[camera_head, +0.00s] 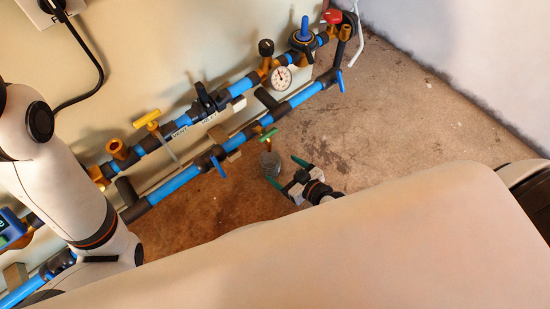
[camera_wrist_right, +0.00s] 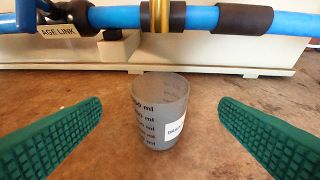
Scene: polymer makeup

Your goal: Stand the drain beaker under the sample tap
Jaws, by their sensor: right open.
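The drain beaker (camera_wrist_right: 150,125) is a grey translucent cup with ml marks and a white label. It stands upright on the brown floor, and also shows in the head view (camera_head: 269,163). The sample tap (camera_head: 267,134), with a green handle and brass body, is on the lower blue pipe. In the right wrist view a brass part (camera_wrist_right: 162,16) shows above and beyond the beaker; I cannot tell whether it is directly overhead. My right gripper (camera_head: 287,172) is open, its green fingers on either side of the beaker with gaps. My left gripper is out of view.
Blue pipes (camera_head: 178,182) with valves, a gauge (camera_head: 281,78) and a yellow handle (camera_head: 146,118) run along the wall. A pale ledge (camera_wrist_right: 225,58) lies behind the beaker. My left arm is at the left. Floor to the right (camera_head: 400,115) is clear.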

